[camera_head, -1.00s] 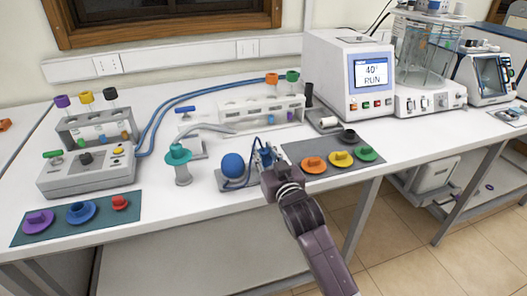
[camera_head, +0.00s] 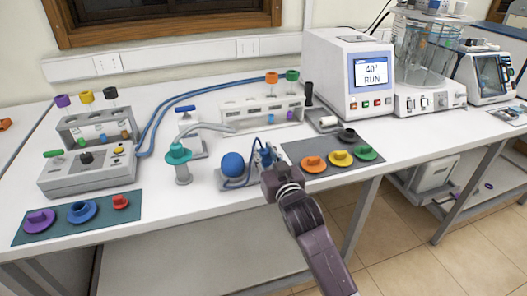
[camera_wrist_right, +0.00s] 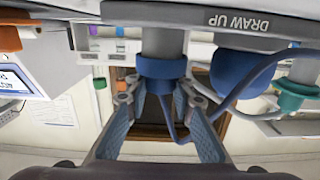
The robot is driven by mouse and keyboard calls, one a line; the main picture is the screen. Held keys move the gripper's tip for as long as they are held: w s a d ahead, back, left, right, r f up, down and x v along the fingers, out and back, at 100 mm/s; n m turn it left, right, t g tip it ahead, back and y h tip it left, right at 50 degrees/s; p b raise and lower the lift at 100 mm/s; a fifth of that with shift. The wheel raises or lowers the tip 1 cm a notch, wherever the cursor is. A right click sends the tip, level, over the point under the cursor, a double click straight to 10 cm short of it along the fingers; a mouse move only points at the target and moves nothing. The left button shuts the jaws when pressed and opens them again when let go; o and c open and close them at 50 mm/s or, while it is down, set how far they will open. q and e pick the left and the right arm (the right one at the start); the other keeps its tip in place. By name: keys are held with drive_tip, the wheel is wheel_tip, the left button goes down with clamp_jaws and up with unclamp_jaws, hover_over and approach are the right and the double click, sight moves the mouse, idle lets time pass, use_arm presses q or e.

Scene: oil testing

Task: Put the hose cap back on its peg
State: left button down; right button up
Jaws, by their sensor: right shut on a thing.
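The blue hose cap (camera_wrist_right: 162,72) is between the fingertips of my right gripper (camera_wrist_right: 160,96), which is shut on it. In the right wrist view the cap lines up with a grey peg (camera_wrist_right: 164,42) and appears to meet its end; I cannot tell whether it is fully seated. The peg joins a grey plate (camera_wrist_right: 200,15) marked "DRAW UP". A thin blue hose (camera_wrist_right: 235,95) loops from the cap. In the head view my right gripper (camera_head: 266,158) is just right of a blue bulb (camera_head: 233,164) and largely hides cap and peg. My left gripper is not in view.
A teal-capped stand (camera_head: 182,168) is left of the bulb. A dark mat (camera_head: 298,148) with orange, yellow and green caps lies to the right. A tube rack (camera_head: 262,112) stands behind.

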sight(266, 157)
drive_tip(key=shift+f, duration=0.4)
drive_tip(key=o, duration=0.8)
drive_tip(key=shift+c, duration=0.2)
drive_tip(key=shift+s+d+r+p, duration=0.1)
drive_tip(key=shift+s+d+p, duration=0.1)
drive_tip(key=shift+s+p, duration=0.25)
drive_tip(key=shift+p+v, duration=1.25)
drive_tip(key=shift+v, duration=0.85)
drive_tip(key=p+v, duration=0.3)
drive_tip(key=v, duration=0.2)
drive_tip(key=shift+s+d, duration=0.15)
drive_tip(key=shift+s, duration=0.25)
